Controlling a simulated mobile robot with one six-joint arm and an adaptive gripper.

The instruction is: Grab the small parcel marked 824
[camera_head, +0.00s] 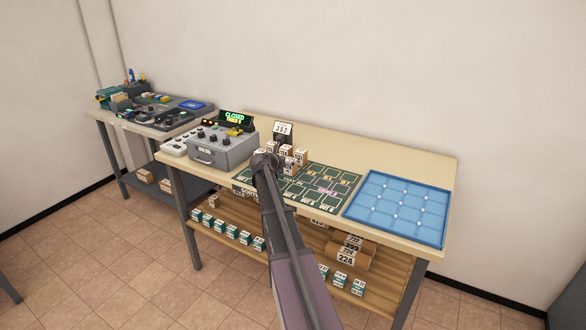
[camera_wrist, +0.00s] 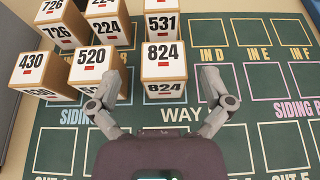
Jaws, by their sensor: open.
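The small parcel marked 824 (camera_wrist: 163,68) is a white-topped box with brown edges and a red mark. It stands upright on the green sorting mat (camera_wrist: 230,110) at the top centre of the wrist view. My gripper (camera_wrist: 165,88) is open, its two fingers on the left and right of the front of parcel 824. The left finger is close to the parcel marked 520 (camera_wrist: 90,65). I cannot tell whether a finger touches either box. In the head view my arm hides part of the mat, and the cluster of small parcels (camera_head: 296,155) shows just beyond it.
Parcels marked 430 (camera_wrist: 38,68), 531 (camera_wrist: 163,25), 224 (camera_wrist: 106,30) and 726 (camera_wrist: 62,28) stand close by on the left and behind. The mat right of 824 is clear. A blue tray (camera_head: 397,207) lies at the right; a grey control box (camera_head: 222,150) stands left.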

